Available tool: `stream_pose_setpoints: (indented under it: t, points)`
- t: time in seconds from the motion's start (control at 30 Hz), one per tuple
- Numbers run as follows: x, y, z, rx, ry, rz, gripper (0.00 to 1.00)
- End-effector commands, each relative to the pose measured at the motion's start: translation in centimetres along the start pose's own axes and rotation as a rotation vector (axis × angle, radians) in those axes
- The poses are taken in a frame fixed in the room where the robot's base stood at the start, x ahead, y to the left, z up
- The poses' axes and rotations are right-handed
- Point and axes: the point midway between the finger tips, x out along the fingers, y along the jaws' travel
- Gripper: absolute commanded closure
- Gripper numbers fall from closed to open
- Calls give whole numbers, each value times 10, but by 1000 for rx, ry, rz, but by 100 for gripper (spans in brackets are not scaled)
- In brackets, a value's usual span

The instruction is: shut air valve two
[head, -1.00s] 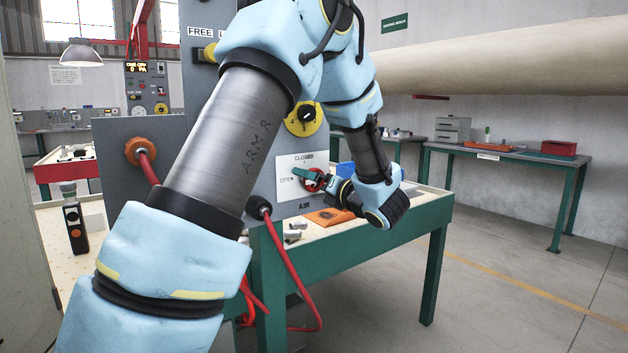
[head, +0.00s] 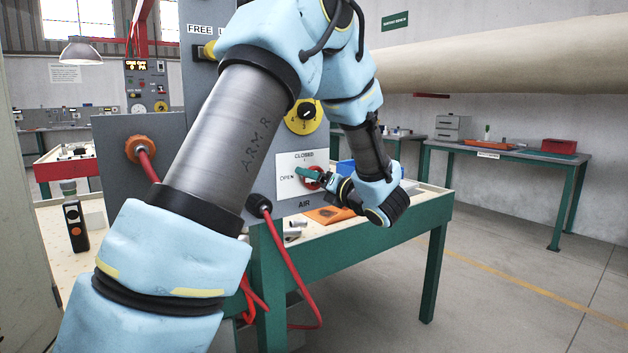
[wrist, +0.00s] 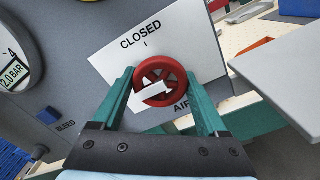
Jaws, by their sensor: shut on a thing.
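The air valve is a red handwheel (wrist: 160,76) with a pale bar across its hub, on a white plate (wrist: 104,62) marked CLOSED above it. In the head view the wheel (head: 313,179) sits low on the grey panel, with OPEN printed to its left and AIR below. My gripper (wrist: 160,88) has its green fingers on either side of the wheel and is shut on it. The pale bar slants toward the lower left in the wrist view, away from the CLOSED mark. My fingers partly hide the plate. No valve number can be read.
A yellow dial (head: 304,116) sits above the plate. A black-collared red hose (head: 283,262) leaves the panel below left. A green-framed bench (head: 385,237) stands beneath, with an orange item (head: 330,215) on it. The floor at right is clear.

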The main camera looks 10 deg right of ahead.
Motion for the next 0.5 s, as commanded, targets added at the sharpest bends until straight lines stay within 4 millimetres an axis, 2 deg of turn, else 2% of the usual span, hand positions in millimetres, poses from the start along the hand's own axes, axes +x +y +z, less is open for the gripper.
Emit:
stream_pose_setpoints:
  t: [0.27, 0.5]
  points:
    - [0, -1, -2, 87, -1, -1, 80]
    - [-1, -2, -2, 272, -2, -1, 80]
